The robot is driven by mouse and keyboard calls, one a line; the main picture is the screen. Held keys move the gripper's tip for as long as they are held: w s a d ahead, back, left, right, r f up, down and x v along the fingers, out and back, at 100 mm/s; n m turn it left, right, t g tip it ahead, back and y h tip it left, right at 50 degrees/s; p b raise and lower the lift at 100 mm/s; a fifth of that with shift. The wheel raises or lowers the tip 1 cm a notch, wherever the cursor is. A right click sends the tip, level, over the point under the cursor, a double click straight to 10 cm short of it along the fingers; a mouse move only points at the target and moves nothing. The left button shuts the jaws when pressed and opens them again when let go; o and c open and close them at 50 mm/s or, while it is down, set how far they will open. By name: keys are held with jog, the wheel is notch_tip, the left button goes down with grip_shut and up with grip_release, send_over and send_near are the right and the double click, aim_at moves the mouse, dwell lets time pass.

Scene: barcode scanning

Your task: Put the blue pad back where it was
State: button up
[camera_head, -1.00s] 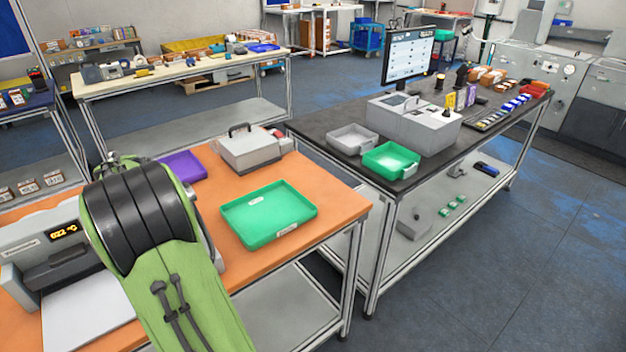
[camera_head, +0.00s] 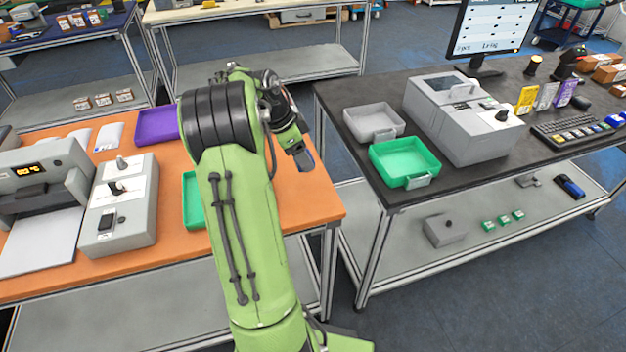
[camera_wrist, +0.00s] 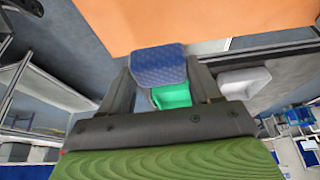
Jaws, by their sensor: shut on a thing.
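The blue pad (camera_wrist: 158,65) is held between the two fingers of my gripper (camera_wrist: 160,72), its textured blue face filling the gap in the wrist view. In the head view, my gripper (camera_head: 299,150) is above the right part of the orange table, with the pad (camera_head: 306,162) showing as a small dark blue edge below it. The pad is held in the air, apart from the black table to the right. My arm hides part of the orange table and most of a green tray.
A green tray (camera_head: 405,158) and a grey tray (camera_head: 373,122) stand on the black table's (camera_head: 345,104) near left corner, beside a grey machine (camera_head: 465,125). A keypad (camera_head: 578,130) and blue items (camera_head: 614,120) lie further right. A purple tray (camera_head: 157,126) is on the orange table.

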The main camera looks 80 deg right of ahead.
jog(key=f, duration=0.4)
jog(key=f+b, duration=0.1)
jog(key=f, duration=0.4)
jog(key=shift+w+a+b, duration=0.15)
jog(key=shift+w+b, duration=0.05)
jog(key=shift+b, duration=0.1)
jog(key=shift+f, duration=0.1)
jog(key=o, duration=1)
jog(key=shift+r, duration=0.25)
jog(key=p+v, duration=0.2)
jog(key=v, duration=0.9)
jog(key=shift+w+a+r+p, duration=0.1)
jog(key=shift+w+r+p, duration=0.1)
jog(key=shift+r+p, duration=0.15)
